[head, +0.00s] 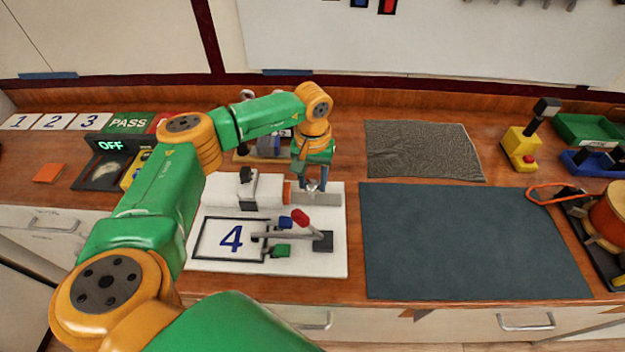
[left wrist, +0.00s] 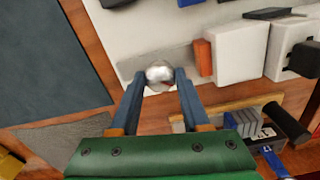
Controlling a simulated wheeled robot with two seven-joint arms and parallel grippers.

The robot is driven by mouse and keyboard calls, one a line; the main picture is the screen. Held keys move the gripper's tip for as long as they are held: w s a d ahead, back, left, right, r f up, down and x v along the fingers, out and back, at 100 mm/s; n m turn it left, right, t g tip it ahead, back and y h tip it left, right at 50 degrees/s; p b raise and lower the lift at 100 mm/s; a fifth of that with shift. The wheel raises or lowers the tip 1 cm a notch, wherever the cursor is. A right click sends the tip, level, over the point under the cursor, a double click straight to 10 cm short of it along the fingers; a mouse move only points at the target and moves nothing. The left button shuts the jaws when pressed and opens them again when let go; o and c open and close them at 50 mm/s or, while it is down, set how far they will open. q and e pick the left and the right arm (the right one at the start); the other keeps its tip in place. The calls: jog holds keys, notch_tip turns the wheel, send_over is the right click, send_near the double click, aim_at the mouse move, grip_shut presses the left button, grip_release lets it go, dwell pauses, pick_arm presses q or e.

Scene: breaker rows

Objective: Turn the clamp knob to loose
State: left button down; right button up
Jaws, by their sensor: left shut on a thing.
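The clamp knob (left wrist: 159,74) is a silvery round knob on a grey bar at the back of a white board (head: 300,262). In the left wrist view it sits between the two fingertips. My left gripper (head: 314,186) reaches down from above and is shut on the knob. The fingers hide most of the knob in the head view. An orange block (left wrist: 203,57) and a white block (left wrist: 240,50) are beside it on the bar. No loose or tight mark is readable. My right gripper is not in view.
The white board also carries a framed number 4 card (head: 231,238) and a red-tipped lever (head: 300,217). A dark mat (head: 470,240) and a grey textured mat (head: 420,150) lie to the right. A device with a black handle (left wrist: 287,122) stands close behind the gripper.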

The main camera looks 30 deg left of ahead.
pick_arm(q)
jog(key=n+b, duration=0.1)
jog(key=n, duration=0.3)
jog(key=shift+w+n+b, duration=0.1)
jog(key=shift+n+b, duration=0.25)
jog(key=shift+n, duration=0.05)
jog(key=n+b, duration=0.1)
jog(key=n, duration=0.5)
jog(key=n+b, duration=0.1)
jog(key=n, duration=0.5)
jog(key=shift+n, duration=0.3)
jog(key=n, duration=0.5)
jog(key=shift+n, duration=0.7)
jog(key=shift+c, duration=1.9)
grip_release()
